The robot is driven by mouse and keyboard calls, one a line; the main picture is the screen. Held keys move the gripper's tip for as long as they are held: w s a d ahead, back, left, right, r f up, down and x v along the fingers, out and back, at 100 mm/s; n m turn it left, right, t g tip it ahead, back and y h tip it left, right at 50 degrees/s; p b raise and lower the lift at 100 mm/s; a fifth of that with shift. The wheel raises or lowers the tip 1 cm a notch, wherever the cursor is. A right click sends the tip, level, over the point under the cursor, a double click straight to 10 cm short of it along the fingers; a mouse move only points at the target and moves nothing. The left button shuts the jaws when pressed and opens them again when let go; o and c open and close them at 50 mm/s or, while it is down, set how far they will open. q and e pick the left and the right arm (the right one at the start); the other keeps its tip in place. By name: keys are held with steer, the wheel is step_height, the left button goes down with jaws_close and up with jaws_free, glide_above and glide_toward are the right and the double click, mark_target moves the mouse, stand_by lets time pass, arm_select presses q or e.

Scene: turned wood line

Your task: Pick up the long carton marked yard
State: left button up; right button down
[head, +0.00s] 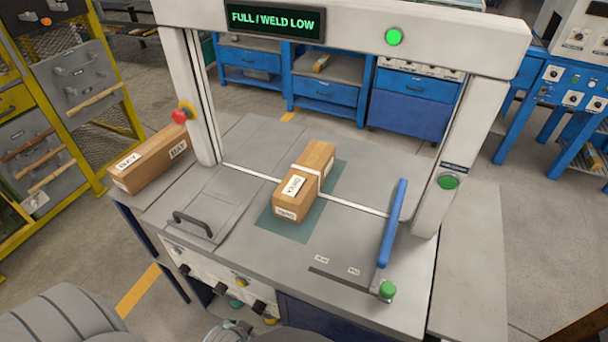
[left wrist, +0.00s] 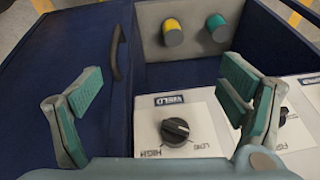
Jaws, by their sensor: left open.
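A longer brown carton (head: 150,158) marked BAY lies on the table's left side, outside the arch. My left gripper (left wrist: 165,110) is open and empty in front of the knob panel, and neither carton shows between its fingers. In the head view, only a small part of it shows at the bottom edge. My right gripper is not in view.
The white arch (head: 205,95) stands over the table, its display (head: 274,21) reading FULL / WELD LOW. A blue lever (head: 392,222) stands right of the carton. A handled plate (head: 206,205) lies left of it. A WELD knob (left wrist: 176,130) is on the front panel.

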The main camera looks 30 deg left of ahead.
arm_select(q)
steer(key=w+r+t, duration=0.1)
steer(key=w+r, duration=0.1)
steer(key=r, duration=0.6)
steer(key=w+d+r+t+p, duration=0.1)
steer(key=w+r, duration=0.2)
steer(key=r, duration=0.5)
steer(key=w+r+t+p, duration=0.1)
steer(key=w+r, duration=0.1)
steer(key=r, duration=0.7)
steer(key=shift+w+d+t, duration=0.15)
steer(key=shift+d+t, duration=0.1)
steer(key=shift+t, duration=0.05)
steer(key=n+t, duration=0.1)
steer(key=t, duration=0.6)
glide_toward(305, 171)
steer(key=b+x, duration=0.3)
steer(key=x, duration=0.5)
steer(key=shift+w+a, duration=0.1)
steer(key=shift+w, duration=0.15)
steer(key=shift+w+f, duration=0.15)
steer(key=shift+w, duration=0.25)
steer(key=shift+s, duration=0.15)
steer(key=c, duration=1.6)
steer(key=shift+c, duration=0.8)
